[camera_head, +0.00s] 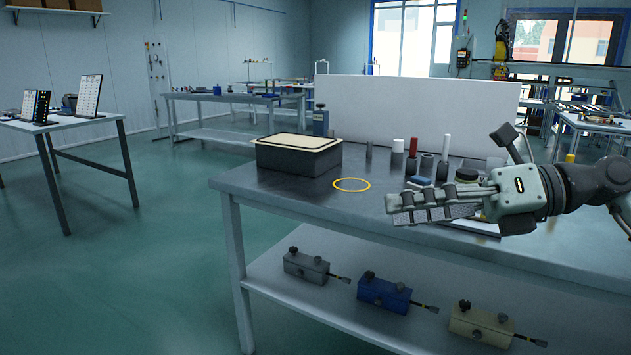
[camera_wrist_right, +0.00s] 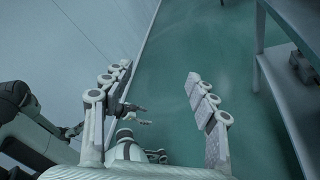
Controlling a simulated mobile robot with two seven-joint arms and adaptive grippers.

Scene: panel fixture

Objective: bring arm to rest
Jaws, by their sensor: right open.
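My right arm (camera_head: 585,183) comes in from the right in the head view. Its gripper (camera_head: 393,208) points left, above the front part of the table (camera_head: 290,193). In the right wrist view the two fingers of this gripper (camera_wrist_right: 155,95) stand well apart with nothing held between them; green floor shows in the gap. Parts of my own body (camera_wrist_right: 30,125) show at the left and bottom of that view.
A dark box with a pale lid (camera_head: 298,154) and a yellow ring (camera_head: 351,185) are on the table. Several cylinders, including a red-topped one (camera_head: 412,156), stand behind my gripper, before a white panel (camera_head: 415,108). Grey (camera_head: 306,267), blue (camera_head: 384,294) and cream (camera_head: 481,325) blocks sit on the lower shelf.

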